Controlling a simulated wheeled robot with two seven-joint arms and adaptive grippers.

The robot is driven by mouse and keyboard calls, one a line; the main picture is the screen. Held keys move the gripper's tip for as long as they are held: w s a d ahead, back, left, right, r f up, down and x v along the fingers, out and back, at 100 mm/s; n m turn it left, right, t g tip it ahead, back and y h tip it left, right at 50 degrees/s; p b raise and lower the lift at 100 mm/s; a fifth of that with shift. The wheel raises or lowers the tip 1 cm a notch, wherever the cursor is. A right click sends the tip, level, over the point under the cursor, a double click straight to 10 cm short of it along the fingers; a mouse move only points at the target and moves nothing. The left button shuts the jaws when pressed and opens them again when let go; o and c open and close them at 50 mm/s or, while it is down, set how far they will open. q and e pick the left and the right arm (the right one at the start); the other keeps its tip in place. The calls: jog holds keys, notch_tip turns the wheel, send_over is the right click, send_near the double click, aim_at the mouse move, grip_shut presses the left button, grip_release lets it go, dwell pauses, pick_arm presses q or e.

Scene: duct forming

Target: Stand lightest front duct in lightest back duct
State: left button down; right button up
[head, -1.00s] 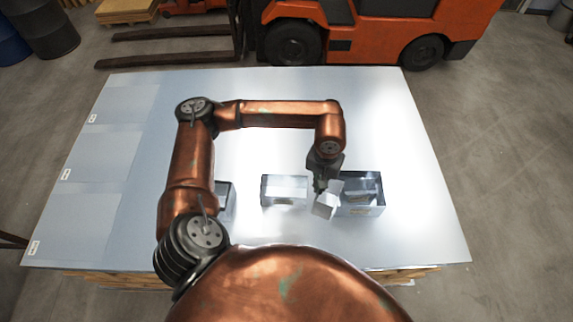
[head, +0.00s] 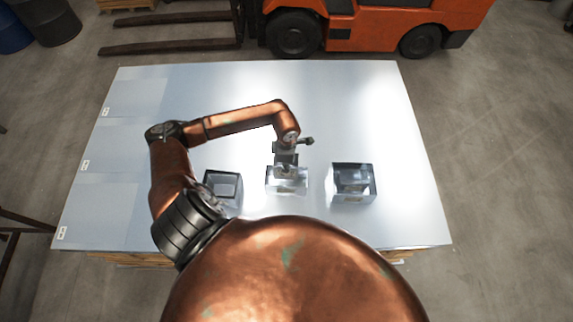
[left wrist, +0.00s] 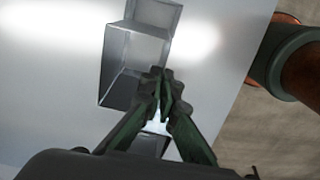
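Three grey sheet-metal ducts stand in a row on the table: a left duct (head: 223,190), a light middle duct (head: 302,183) and a right duct (head: 368,190). The left one is open at the top. Something upright shows inside the right one. My left gripper (head: 286,170) is low over the middle duct. In the left wrist view its fingertips (left wrist: 163,78) are close together at the edge of a light, open duct (left wrist: 138,48), apparently on its thin wall. The fingers partly hide how the pieces at the middle fit together. My right gripper is out of view.
The shiny table (head: 240,95) is clear behind the row and to its right. Pale labelled panels (head: 125,140) line its left side. An orange forklift (head: 375,28) stands beyond the table, and dark drums (head: 45,20) are at the far left.

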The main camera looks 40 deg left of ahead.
aim_at(286, 177)
pick_arm(q)
notch_tip(286, 177, down, 5)
jog(key=b, duration=0.3)
jog(key=shift+r, duration=0.15)
notch_tip(286, 177, down, 4)
jog(key=b, duration=0.4)
jog(key=shift+f, duration=0.25)
jog(key=c, duration=2.1)
grip_release()
